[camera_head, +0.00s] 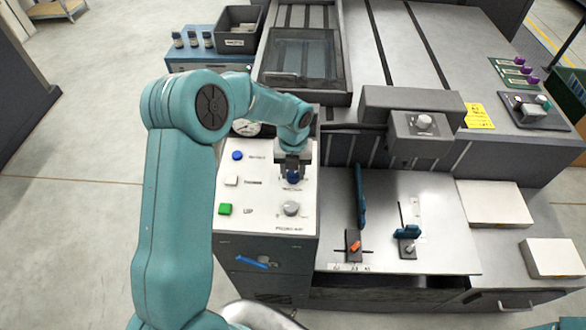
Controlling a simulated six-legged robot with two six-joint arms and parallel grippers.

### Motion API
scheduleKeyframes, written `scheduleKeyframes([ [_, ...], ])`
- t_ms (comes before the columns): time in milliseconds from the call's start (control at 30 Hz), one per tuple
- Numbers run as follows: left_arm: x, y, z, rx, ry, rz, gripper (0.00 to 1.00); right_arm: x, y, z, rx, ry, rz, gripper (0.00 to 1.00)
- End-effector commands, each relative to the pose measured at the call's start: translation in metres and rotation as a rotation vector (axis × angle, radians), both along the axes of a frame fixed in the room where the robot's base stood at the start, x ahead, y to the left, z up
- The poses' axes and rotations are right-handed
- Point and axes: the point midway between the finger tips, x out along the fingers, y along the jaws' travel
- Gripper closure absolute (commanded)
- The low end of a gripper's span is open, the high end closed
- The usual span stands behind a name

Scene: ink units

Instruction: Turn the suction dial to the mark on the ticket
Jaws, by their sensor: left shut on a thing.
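A pale control panel (255,215) carries several buttons and dials with labels too small to read. My left gripper (292,174) reaches down onto its upper right part and is shut on a small dark blue dial (293,179). The gripper hides much of that dial, and its setting cannot be read. A grey round dial (291,209) sits on the panel just in front of it. A yellow ticket (479,116) with small dark print lies on the machine at the right; its mark is not legible. My right gripper is not in view.
A blue button (237,155), a white button (231,181) and a green button (225,209) line the panel's left side. A gauge (246,127) is partly behind my arm.

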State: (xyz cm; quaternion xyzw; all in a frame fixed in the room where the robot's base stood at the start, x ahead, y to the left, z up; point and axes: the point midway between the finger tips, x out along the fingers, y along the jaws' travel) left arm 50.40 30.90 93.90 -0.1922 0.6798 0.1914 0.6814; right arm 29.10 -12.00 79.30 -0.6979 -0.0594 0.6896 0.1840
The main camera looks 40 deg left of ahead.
Motion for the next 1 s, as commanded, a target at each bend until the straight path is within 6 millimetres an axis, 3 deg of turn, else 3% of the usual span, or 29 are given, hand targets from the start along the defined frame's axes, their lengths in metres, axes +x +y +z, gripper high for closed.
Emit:
scheduleKeyframes([
  [267,-0.003,-0.002,-0.003,-0.004,0.013,-0.001,0.92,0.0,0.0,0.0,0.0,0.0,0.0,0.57],
  [300,-0.003,-0.002,-0.003,-0.003,0.013,-0.001,0.55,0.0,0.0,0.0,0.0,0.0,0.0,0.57],
  [367,-0.003,-0.002,-0.003,-0.004,0.012,-0.001,0.36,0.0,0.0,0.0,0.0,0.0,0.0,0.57],
  [767,0.0,0.0,0.007,0.0,0.001,0.0,0.36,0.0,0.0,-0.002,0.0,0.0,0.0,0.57],
  [1000,0.0,0.0,0.061,0.0,-0.004,0.001,0.36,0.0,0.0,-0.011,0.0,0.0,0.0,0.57],
])
